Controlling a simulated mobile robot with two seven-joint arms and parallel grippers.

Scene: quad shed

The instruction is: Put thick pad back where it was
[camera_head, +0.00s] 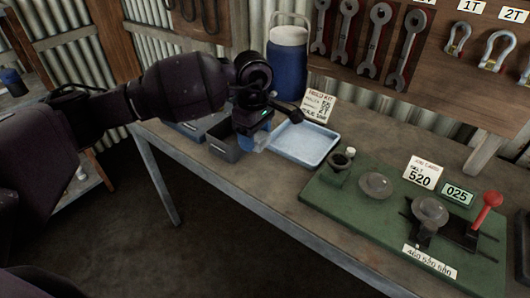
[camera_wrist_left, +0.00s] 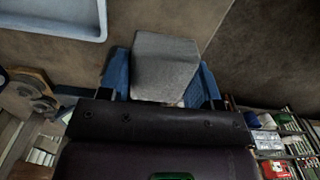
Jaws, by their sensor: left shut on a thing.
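My left gripper (camera_head: 256,142) is over the workbench, between the grey open bins and the light blue tray. In the left wrist view my left gripper (camera_wrist_left: 165,88) is shut on a grey block-like pad (camera_wrist_left: 166,66), which sits between its blue fingers. My right gripper is not in view.
A green board (camera_head: 335,205) with round knobs, a red-handled lever (camera_head: 486,207) and number cards fills the bench's right part. A blue jug (camera_head: 287,65) and a "HOLD KIT" card (camera_head: 317,105) stand behind the tray. Wrenches (camera_head: 376,40) hang on the wall board.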

